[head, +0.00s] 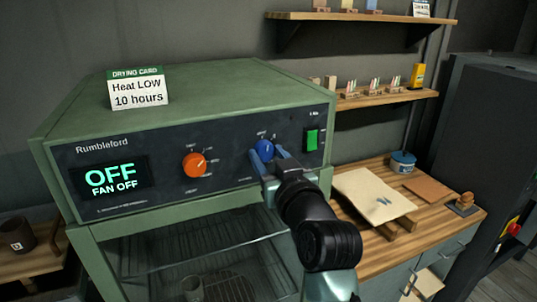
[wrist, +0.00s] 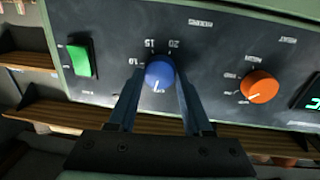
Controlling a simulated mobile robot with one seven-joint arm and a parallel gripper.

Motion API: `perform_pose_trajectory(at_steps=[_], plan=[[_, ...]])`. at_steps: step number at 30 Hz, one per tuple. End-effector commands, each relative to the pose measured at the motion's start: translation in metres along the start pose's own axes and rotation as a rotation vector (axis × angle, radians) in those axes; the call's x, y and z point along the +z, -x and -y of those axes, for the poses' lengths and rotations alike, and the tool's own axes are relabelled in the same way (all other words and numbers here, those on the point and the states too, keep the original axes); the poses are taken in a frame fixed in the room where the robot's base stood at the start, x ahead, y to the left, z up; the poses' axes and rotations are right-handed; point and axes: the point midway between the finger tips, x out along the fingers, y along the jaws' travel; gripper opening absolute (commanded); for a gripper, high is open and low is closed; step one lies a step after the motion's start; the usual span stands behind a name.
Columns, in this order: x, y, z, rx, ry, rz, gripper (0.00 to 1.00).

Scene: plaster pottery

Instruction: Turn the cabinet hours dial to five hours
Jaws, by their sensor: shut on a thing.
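The blue hours dial (head: 264,149) sits on the dark front panel of the green cabinet (head: 190,95), right of the orange knob (head: 194,165). My gripper (head: 266,160) is shut on the blue dial, one finger on each side. In the wrist view the panel appears upside down, and my gripper (wrist: 159,82) straddles the blue dial (wrist: 160,72). The dial's white mark points toward the bottom of that picture, away from the printed 10, 15 and 20. The display (head: 110,178) reads OFF and FAN OFF.
A card (head: 138,91) on the cabinet top reads Heat LOW, 10 hours. A green switch (head: 312,140) is close to the right of the dial. A wooden worktop (head: 455,194) with a board and a blue tub (head: 403,162) stands at right, below shelves.

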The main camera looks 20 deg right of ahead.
Motion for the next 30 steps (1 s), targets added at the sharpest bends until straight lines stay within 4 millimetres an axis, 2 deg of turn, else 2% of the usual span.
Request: perform_pose_trajectory(at_steps=[18, 30], plan=[[-0.0019, -0.0003, -0.0016, -0.008, -0.540, 0.045, 0.00], [-0.0007, -0.0001, -0.0028, -0.011, -0.730, 0.061, 0.00]])
